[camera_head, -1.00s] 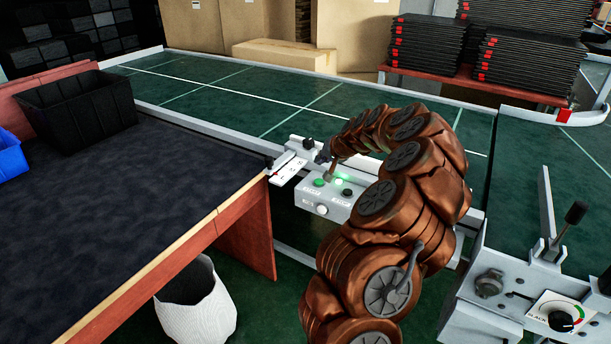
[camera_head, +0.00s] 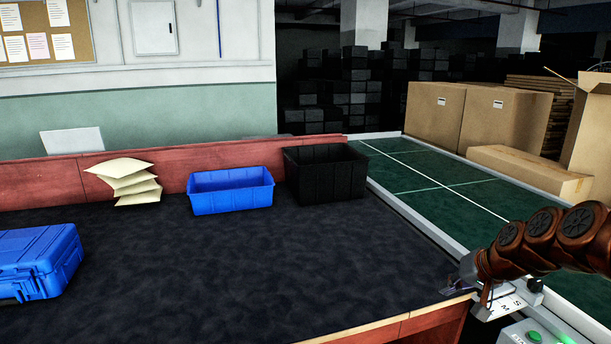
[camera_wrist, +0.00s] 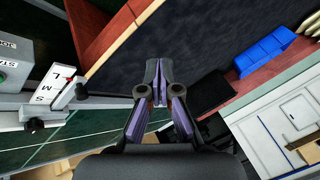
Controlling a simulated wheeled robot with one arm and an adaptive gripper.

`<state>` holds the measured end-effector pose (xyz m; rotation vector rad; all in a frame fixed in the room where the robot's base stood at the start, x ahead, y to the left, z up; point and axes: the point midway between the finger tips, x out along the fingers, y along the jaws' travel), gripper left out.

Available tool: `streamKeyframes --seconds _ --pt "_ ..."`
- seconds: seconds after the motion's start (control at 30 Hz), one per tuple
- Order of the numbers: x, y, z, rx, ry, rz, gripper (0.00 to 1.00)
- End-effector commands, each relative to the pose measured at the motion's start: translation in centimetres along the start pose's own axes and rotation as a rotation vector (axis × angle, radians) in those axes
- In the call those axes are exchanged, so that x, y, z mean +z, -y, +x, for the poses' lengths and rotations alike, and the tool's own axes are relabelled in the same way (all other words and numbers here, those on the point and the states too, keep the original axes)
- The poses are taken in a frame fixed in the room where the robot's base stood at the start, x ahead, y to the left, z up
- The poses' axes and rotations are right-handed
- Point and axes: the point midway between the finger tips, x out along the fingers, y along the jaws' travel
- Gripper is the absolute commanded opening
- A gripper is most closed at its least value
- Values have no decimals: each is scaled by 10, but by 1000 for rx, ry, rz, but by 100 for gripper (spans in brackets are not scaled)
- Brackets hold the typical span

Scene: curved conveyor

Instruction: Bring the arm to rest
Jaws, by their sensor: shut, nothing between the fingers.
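My arm (camera_head: 545,240) comes in from the right edge of the head view, a bronze-brown arm with dark round joint covers. My gripper shows in the wrist view (camera_wrist: 158,80), its fingers shut together with nothing between them. In the head view the arm's end is by the table's front right corner, above the white plate marked S and M (camera_head: 503,306). The control box (camera_head: 545,330) with a lit green button is just below the arm, partly cut off by the frame.
The dark-topped table (camera_head: 240,265) holds a blue bin (camera_head: 231,198), a black bin (camera_head: 325,180), a blue case (camera_head: 38,262) and stacked envelopes (camera_head: 128,182). The green conveyor (camera_head: 430,185) runs behind the arm. Cardboard boxes (camera_head: 437,115) stand beyond it. The table's middle is clear.

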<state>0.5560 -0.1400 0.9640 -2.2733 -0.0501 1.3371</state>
Motion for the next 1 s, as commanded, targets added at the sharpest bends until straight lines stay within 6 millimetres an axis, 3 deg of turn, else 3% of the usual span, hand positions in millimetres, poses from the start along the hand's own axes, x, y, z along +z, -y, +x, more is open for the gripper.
streamKeyframes --seconds 0.03,0.2,0.4,0.57,0.7,0.9,1.0 --pt "16 25 -12 3 36 -46 0" --pt "85 75 -35 37 181 -160 0" --pt "168 100 -69 118 338 -260 0" --pt "230 98 -101 204 451 -310 0" --pt "280 86 -132 290 537 -325 0" --pt "329 67 -164 381 622 -317 0" --pt "341 60 -172 406 642 -308 0"
